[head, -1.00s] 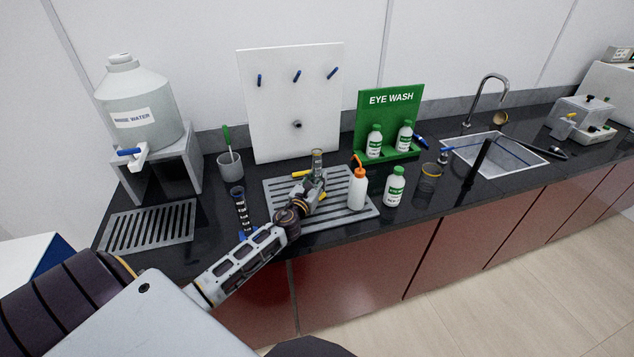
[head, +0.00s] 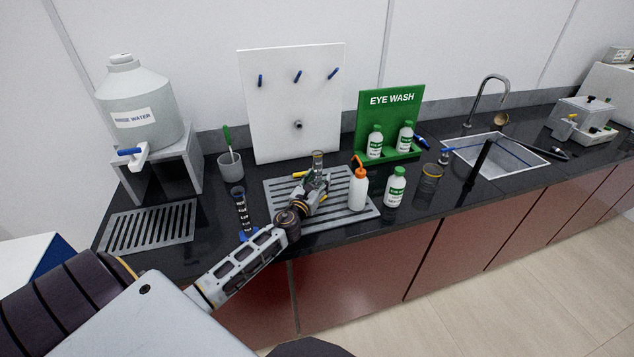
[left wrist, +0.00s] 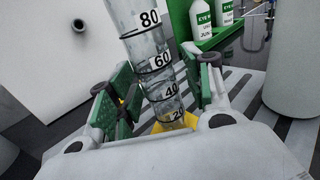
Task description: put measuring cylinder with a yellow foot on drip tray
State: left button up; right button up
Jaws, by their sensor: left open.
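The clear measuring cylinder (head: 318,157) stands on the slatted grey drip tray (head: 352,207) below the white peg board. In the left wrist view the cylinder (left wrist: 150,62) rises between the finger pads, and its yellow foot (left wrist: 160,127) shows low down behind the gripper body. My left gripper (head: 316,180) is around the cylinder with its fingers apart; the left wrist view shows the green-backed fingers (left wrist: 163,82) on both sides, with a gap at least on the right. The gripper hides most of the cylinder's lower part in the head view. My right gripper is not in view.
A blue-footed cylinder (head: 241,211) stands left of the tray. A wash bottle (head: 358,190) and a white-green bottle (head: 396,187) are close on the right. A beaker (head: 430,178) stands farther right. Another slatted tray (head: 150,226) lies below the rinse water tank (head: 140,105).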

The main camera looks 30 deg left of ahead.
aim_at(315, 183)
pick_arm(q)
jog(key=shift+r, duration=0.15)
jog(key=shift+s+d+b, duration=0.1)
jog(key=shift+s+d, duration=0.1)
jog(key=shift+s, duration=1.1)
jog(key=shift+s+d+b, duration=0.15)
jog(key=shift+s+d, duration=0.1)
jog(key=shift+s, duration=1)
jog(key=shift+s+d+b, duration=0.1)
jog(key=shift+s+d, duration=0.1)
jog(key=shift+s, duration=1.1)
jog(key=shift+s+d+b, duration=0.15)
jog(key=shift+s+d, duration=0.05)
jog(key=shift+s, duration=0.85)
jog(key=shift+s+d+b, duration=0.15)
jog(key=shift+s+d, duration=0.05)
jog(key=shift+s, duration=0.8)
jog(key=shift+s, duration=0.1)
